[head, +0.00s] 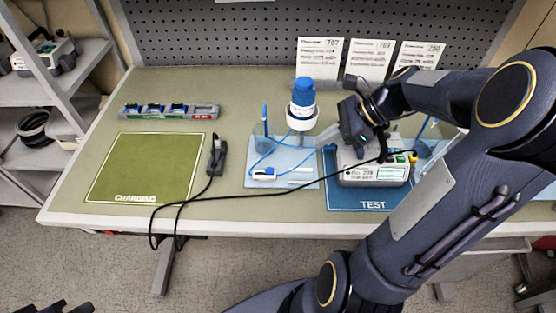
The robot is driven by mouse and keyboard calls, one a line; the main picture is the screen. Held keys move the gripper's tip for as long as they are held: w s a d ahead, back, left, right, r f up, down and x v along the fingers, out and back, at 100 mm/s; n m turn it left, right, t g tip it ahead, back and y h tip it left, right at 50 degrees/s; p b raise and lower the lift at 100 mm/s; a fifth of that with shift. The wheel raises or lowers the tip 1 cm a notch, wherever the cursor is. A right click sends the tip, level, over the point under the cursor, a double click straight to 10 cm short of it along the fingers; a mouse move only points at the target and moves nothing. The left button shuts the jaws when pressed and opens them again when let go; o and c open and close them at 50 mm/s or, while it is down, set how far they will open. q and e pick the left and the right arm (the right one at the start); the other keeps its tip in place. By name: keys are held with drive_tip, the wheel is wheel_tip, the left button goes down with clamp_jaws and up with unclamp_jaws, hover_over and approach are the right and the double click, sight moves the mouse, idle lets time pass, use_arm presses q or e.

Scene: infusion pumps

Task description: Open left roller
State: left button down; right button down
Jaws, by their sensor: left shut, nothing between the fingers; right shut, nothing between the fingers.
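A small white and blue roller clamp (264,174) lies at the front left of a pale blue mat (308,183), with thin blue tubing (255,158) looping by it. It is too small to tell its wheel's position. My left gripper (66,307) shows only as a dark part at the bottom left edge, mostly cut off, away from the table.
An infusion pump (374,175) stands on the blue TEST mat (350,202), partly behind my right arm. A black cable (255,196) crosses the table front. A green CHARGING mat (146,168) is empty. A rack (169,111) and labelled cards (319,60) stand behind.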

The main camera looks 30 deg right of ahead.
sight(267, 169)
drive_tip(key=x, duration=1.4)
drive_tip(key=a, duration=0.1)
drive_tip(key=w+a, duration=0.1)
drive_tip(key=a, duration=0.1)
drive_tip(key=shift+w+a, duration=0.1)
drive_tip(key=shift+w, duration=0.25)
